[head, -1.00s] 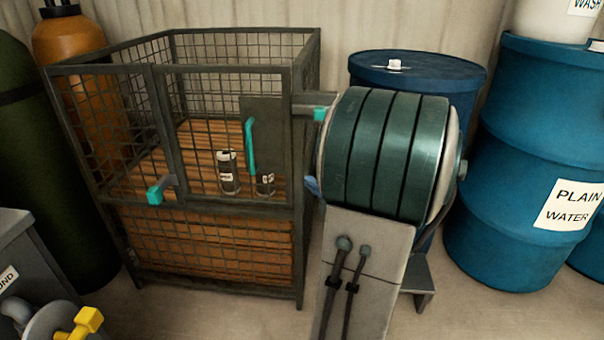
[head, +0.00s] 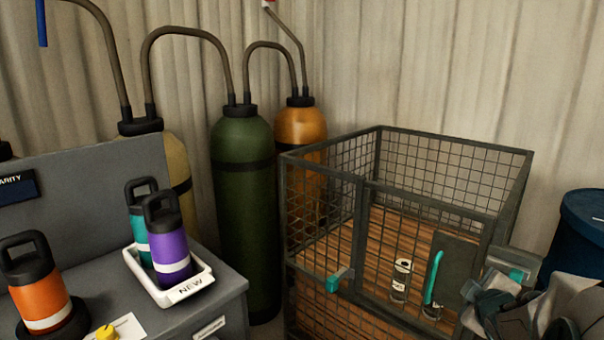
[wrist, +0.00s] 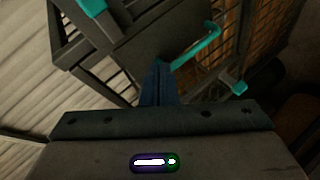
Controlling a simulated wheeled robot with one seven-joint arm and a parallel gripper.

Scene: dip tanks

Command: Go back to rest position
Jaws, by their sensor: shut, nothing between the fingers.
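My gripper (wrist: 155,85) shows in the wrist view with its dark blue fingers together and nothing between them. The fingers point toward the dark mesh cage (wrist: 125,45), near its teal handle (wrist: 205,45); I cannot tell the gap. In the head view, part of my arm is at the lower right, in front of the right side of the cage (head: 455,137). The fingertips cannot be made out there.
Two small labelled cylinders (head: 401,280) stand inside the cage. A teal latch (head: 338,280) juts from its front. A grey bench (head: 215,290) at left holds a white tray (head: 190,288) with bottles. A blue drum (head: 585,235) is at right.

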